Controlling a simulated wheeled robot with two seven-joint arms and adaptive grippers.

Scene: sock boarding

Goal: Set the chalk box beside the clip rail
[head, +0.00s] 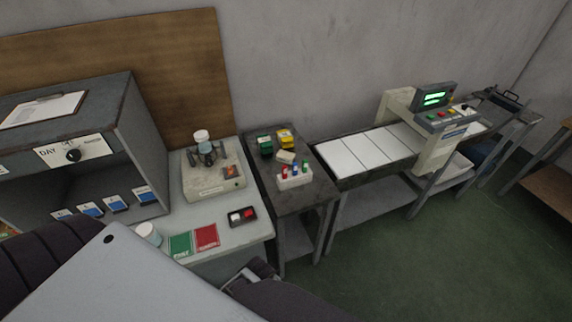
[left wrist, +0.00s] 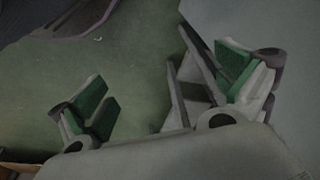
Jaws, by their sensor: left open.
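A white block with red, green and blue upright pieces (head: 294,177) stands on the dark side table. It may be the clip rail, but I cannot tell for sure. A green box (head: 264,145) and a yellow box (head: 284,138) stand behind it, with a small cream block (head: 285,157) between. I cannot tell which of these is the chalk box. In the left wrist view my left gripper (left wrist: 165,88) is open and empty, its green-padded fingers wide apart above the green floor. My right gripper is not identifiable in the head view.
The dark side table (head: 299,202) has bare room at its front. Left of it, a light bench holds a device with a jar (head: 201,136), a switch box (head: 242,216) and green and red cards (head: 206,237). A conveyor (head: 351,152) adjoins on the right.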

